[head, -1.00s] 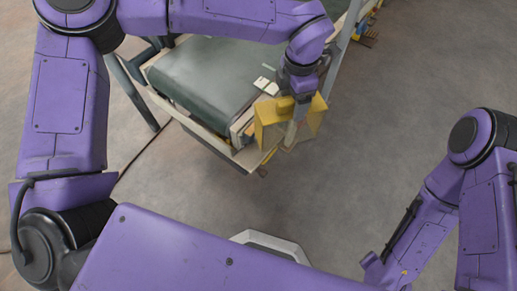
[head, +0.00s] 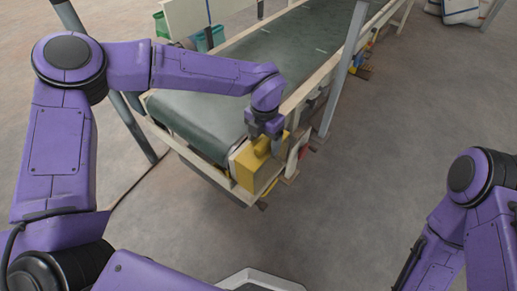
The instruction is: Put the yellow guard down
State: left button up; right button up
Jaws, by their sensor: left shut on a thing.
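The yellow guard (head: 254,174) is a box-like sheet piece with a raised yellow grip on top. It stands about upright at the near right corner of the conveyor (head: 213,109). My left gripper (head: 263,143) comes down from above and is shut on the guard's grip. The fingertips are partly hidden by the grip. I cannot tell whether the guard rests on the conveyor's frame or is held just off it. My right arm shows at the lower right, but its gripper is outside the picture.
A grey post (head: 344,68) stands along the conveyor's right side. The concrete floor (head: 340,210) in front and to the right is clear.

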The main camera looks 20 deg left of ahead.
pick_arm(q)
jog(key=f, duration=0.2)
jog(key=a+f+b, duration=0.1)
jog(key=f, duration=0.1)
jog(key=shift+w+a+f, duration=0.15)
jog(key=shift+f, duration=0.3)
jog(key=o, duration=1.5)
notch_tip(320, 180, up, 12)
jog(key=p, duration=0.2)
jog(key=shift+p, duration=0.4)
